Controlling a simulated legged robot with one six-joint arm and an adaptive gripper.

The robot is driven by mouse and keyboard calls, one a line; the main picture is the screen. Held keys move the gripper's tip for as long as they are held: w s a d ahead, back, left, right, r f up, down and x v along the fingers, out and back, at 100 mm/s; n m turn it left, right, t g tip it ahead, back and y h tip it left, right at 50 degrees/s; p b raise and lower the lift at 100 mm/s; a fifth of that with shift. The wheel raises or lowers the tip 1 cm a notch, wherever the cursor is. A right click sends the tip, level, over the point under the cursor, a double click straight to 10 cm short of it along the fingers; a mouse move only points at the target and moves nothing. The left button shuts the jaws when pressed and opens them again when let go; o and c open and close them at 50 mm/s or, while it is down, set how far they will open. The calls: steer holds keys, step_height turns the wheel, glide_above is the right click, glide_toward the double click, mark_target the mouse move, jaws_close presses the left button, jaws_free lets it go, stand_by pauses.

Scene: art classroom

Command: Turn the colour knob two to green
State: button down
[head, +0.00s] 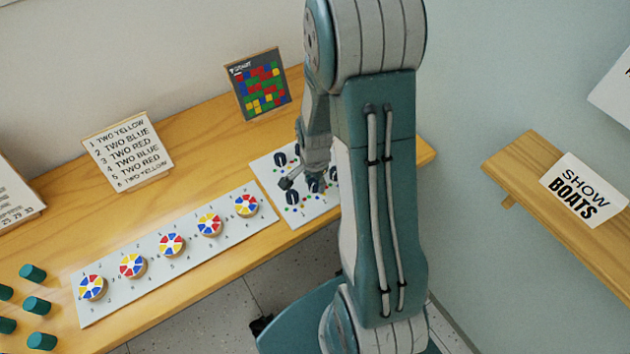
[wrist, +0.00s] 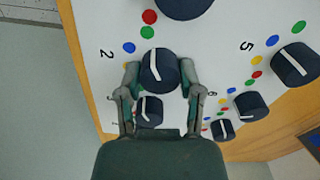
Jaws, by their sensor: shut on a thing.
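The colour knob two (wrist: 168,68) is a dark round knob with a white pointer mark, beside a printed "2" on a white panel (wrist: 105,25). In the wrist view my gripper (wrist: 160,71) has one finger on each side of it and is shut on it. Yellow (wrist: 127,66), blue (wrist: 128,47) and green (wrist: 147,32) dots show around its left and upper side. The white mark runs roughly up and down in that view; I cannot tell exactly which dot it points at. In the head view my gripper (head: 303,181) is over the knob panel (head: 265,175), and my arm hides part of it.
Several other dark knobs, such as knob five (wrist: 297,66), stand close around my gripper. A grey strip with colour wheels (head: 190,248) lies to the left on the wooden table (head: 215,150). A mosaic card (head: 258,84) stands behind. A wooden shelf (head: 520,165) is at the right.

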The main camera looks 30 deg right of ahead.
stand_by(0.3)
steer(key=shift+c, duration=1.3)
jaws_free()
steer(key=shift+a, duration=0.1)
step_height(320, 180, up, 12)
steer(key=shift+w+a, duration=0.1)
step_height(320, 180, up, 11)
steer(key=n+t, duration=0.3)
steer(key=n, duration=0.4)
glide_above(313, 182)
steer(key=s+a, duration=0.4)
steer(key=a, duration=0.2)
steer(key=s+a+r+n+t, duration=0.2)
steer(key=s+a+r+n, duration=0.2)
steer(key=s, duration=0.5)
step_height(313, 182, up, 2)
steer(key=n, duration=0.3)
steer(key=shift+a+r+n+t, duration=0.15)
steer(key=shift+a+n+t, duration=0.15)
steer(key=shift+a+n, duration=0.1)
